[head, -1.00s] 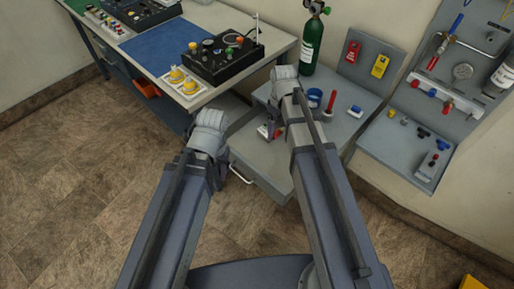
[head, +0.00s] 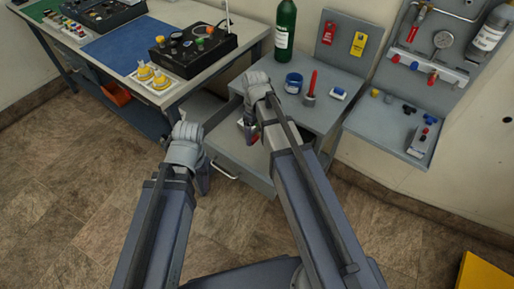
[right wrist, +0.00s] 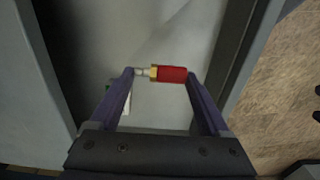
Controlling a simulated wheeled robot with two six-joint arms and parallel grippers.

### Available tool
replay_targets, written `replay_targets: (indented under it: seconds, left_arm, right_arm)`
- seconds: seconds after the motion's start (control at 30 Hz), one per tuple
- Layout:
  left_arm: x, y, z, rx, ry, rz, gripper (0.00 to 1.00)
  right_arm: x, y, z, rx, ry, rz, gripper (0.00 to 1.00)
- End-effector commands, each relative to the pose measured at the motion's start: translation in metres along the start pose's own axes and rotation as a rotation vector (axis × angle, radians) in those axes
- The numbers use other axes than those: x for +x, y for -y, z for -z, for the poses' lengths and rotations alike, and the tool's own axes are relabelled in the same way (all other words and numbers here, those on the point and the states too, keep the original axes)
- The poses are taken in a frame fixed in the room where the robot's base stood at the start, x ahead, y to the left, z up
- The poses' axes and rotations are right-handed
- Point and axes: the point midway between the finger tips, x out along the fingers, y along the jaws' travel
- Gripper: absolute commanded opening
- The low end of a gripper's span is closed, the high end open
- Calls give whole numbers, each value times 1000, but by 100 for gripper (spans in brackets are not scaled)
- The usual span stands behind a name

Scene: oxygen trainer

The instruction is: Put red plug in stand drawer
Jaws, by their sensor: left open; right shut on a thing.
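The stand drawer (head: 232,153) is pulled open below the grey stand top, with its handle (head: 222,173) on the front. My right gripper (right wrist: 160,74) is shut on the red plug (right wrist: 172,74), which lies crosswise between the fingers with its metal tip to the left. In the right wrist view it is over the pale inside of the drawer (right wrist: 165,118). In the head view my right arm mostly hides the right gripper and plug. My left gripper (head: 203,184) is open and empty, pointing down just left of the drawer front.
A blue ring (head: 293,83), a red-handled tool (head: 311,88) and a green cylinder (head: 285,28) stand on the stand top. A workbench with a black control box (head: 195,50) is on the left. A wall panel (head: 440,75) is on the right. The floor in front is clear.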

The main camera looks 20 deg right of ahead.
Motion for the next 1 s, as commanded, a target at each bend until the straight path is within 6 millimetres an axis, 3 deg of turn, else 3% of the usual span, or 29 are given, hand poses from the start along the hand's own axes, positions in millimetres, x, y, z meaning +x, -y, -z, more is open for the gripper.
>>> replay_targets:
  seconds: [0.03, 0.23, 0.47, 0.8, 1.0]
  left_arm:
    - [16, -2, 1, 0, 0, 0, 56]
    - [44, -4, 3, 1, 0, 0, 56]
    - [46, -4, 3, 1, 0, 0, 56]
    - [82, -8, 5, 1, 0, 0, 56]
    - [83, -8, 5, 1, 0, 0, 56]
  right_arm:
    - [16, 0, 0, 0, 0, 0, 25]
    - [45, 0, 0, 0, 0, 0, 25]
    - [47, 0, 0, 0, 0, 0, 25]
    - [82, 0, 0, 0, 0, 0, 25]
    - [83, 0, 0, 0, 0, 0, 25]
